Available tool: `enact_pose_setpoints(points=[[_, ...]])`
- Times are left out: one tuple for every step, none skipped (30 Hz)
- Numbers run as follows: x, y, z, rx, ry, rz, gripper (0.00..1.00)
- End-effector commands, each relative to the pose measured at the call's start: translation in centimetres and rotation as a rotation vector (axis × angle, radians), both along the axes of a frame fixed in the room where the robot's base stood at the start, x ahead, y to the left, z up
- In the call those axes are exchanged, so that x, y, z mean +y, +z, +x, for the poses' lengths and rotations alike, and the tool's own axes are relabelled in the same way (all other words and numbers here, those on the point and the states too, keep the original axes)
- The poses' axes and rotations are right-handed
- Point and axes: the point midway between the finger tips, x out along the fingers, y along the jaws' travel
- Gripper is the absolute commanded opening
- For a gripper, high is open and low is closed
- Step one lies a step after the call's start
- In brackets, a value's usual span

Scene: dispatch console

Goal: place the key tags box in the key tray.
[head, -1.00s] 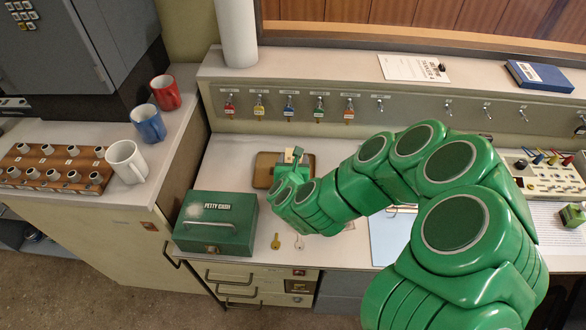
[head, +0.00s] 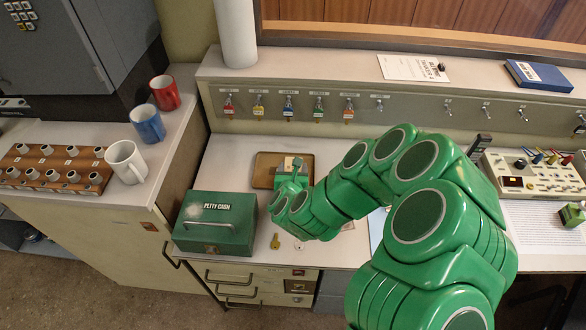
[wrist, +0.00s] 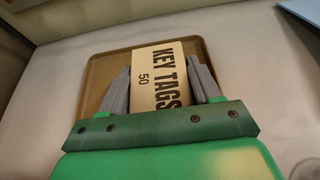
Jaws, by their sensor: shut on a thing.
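In the head view my green arm and gripper (head: 288,168) reach over the tray's right part, hiding most of the box.
A green petty cash box (head: 215,224) stands left of the tray, near the front edge. Several keys hang on the panel behind. Mugs (head: 148,124) stand on the left cabinet. A control unit (head: 530,175) sits at right.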

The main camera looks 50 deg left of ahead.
Motion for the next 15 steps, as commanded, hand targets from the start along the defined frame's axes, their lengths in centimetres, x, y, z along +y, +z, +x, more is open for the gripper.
enact_pose_setpoints(points=[[-0.01,-0.15,0.00,0.001,0.000,-0.001,0.31],[-0.02,-0.21,0.01,0.001,-0.001,0.000,0.31],[-0.02,-0.30,0.01,0.001,-0.001,0.000,0.31],[-0.01,-0.36,0.02,0.000,-0.001,0.000,0.31],[-0.01,-0.43,0.00,0.001,0.000,0.001,0.31],[0.00,-0.50,0.00,0.001,0.000,0.001,0.31],[0.01,-0.56,0.00,0.000,0.000,0.000,0.31],[0.01,-0.62,-0.01,0.000,0.000,0.000,0.31],[0.01,-0.69,0.01,-0.001,0.000,0.001,0.31],[0.01,-0.76,0.01,-0.001,0.000,0.001,0.31],[0.00,-0.82,0.01,-0.001,0.000,0.001,0.31],[0.01,-0.83,0.02,-0.001,0.000,0.001,0.31],[0.01,-0.82,0.02,-0.001,0.000,0.001,0.31],[0.01,-0.82,0.00,-0.001,0.000,0.001,0.31],[0.01,-0.82,0.00,-0.001,0.000,0.001,0.69]])
